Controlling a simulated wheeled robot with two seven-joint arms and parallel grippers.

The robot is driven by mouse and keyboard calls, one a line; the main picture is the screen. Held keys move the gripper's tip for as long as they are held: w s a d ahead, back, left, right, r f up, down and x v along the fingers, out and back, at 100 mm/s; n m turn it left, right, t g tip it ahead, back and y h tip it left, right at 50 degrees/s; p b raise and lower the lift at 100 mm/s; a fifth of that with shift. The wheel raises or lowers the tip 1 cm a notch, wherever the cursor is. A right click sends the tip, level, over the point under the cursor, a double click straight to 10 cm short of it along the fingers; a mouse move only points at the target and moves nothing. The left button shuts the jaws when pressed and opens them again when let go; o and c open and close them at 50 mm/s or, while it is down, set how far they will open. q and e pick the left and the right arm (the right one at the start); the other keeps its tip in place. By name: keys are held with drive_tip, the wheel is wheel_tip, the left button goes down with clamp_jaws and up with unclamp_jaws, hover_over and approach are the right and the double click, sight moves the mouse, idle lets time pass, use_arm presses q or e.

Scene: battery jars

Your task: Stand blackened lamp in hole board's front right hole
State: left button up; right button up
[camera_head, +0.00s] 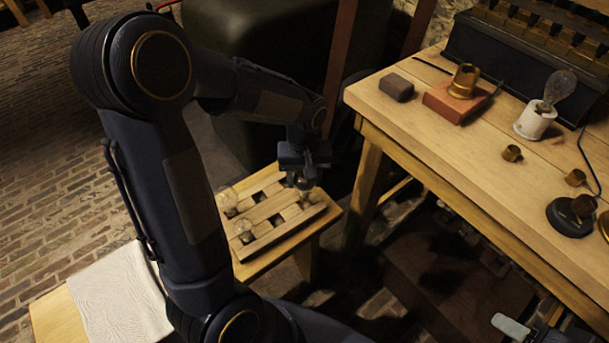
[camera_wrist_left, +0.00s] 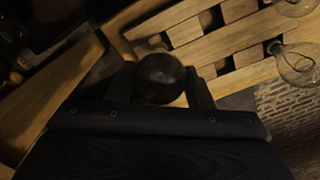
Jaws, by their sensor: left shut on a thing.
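The blackened lamp (camera_wrist_left: 160,78) is a dark round bulb between the jaws of my left gripper (camera_wrist_left: 161,88), which is shut on it. In the head view my left gripper (camera_head: 304,178) points down over the right end of the hole board (camera_head: 262,243). The gripper hides most of the lamp there, and I cannot tell whether its lower end is in a hole. Two clear lamps, one (camera_head: 228,203) behind the other (camera_head: 245,232), stand at the board's left side. Several square holes are empty. Part of my right gripper (camera_head: 511,327) shows at the lower right; its jaws are unclear.
The hole board lies on a small low wooden table. A higher workbench (camera_head: 430,135) at the right holds a dark block (camera_head: 396,87), a brass piece on a red block (camera_head: 456,100), a white holder with a clear bulb (camera_head: 534,122) and small brass cups. A white cloth (camera_head: 120,292) lies at the lower left.

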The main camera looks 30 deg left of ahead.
use_arm(q)
drive_tip(key=shift+f+b, duration=1.05)
drive_tip(key=shift+f, duration=0.6)
idle(1.0)
drive_tip(key=o, duration=1.2)
drive_tip(key=shift+c, duration=0.2)
drive_tip(key=shift+r, duration=0.1)
wheel_tip(320, 180, up, 7)
drive_tip(key=p, duration=0.3)
drive_tip(key=shift+r, duration=0.35)
